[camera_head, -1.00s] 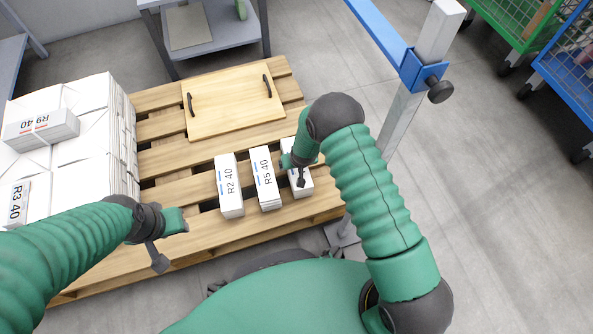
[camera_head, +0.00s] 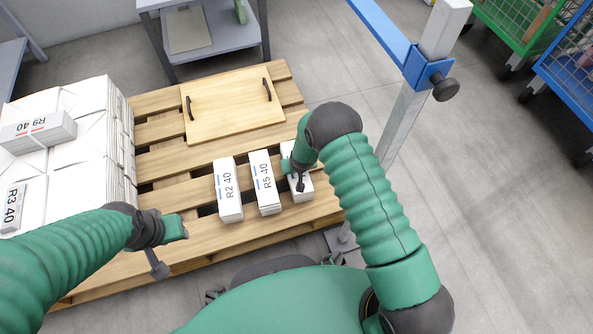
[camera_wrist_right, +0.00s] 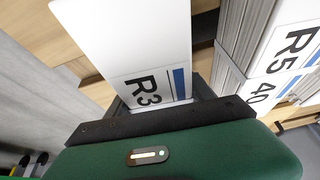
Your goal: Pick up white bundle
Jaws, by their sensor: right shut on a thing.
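A white bundle marked R3 (camera_wrist_right: 140,45) fills the middle of the right wrist view, between the fingers of my right gripper (camera_wrist_right: 165,105). In the head view this bundle (camera_head: 301,185) lies on the pallet, partly hidden by my right gripper (camera_head: 297,172), which is shut on it. A white bundle R5 40 (camera_head: 265,183) lies just to its left, also seen in the right wrist view (camera_wrist_right: 270,40). A bundle R2 40 (camera_head: 228,190) lies further left. My left gripper (camera_head: 180,228) is over the pallet's front left with no bundle at it; its fingers' opening is unclear.
The wooden pallet (camera_head: 215,237) carries a board with two black handles (camera_head: 230,105) and a tall white stack (camera_head: 85,160) at left, with bundles R9 40 (camera_head: 38,131) and R3 40 (camera_head: 12,207) on top. A metal post (camera_head: 400,120) stands to the right.

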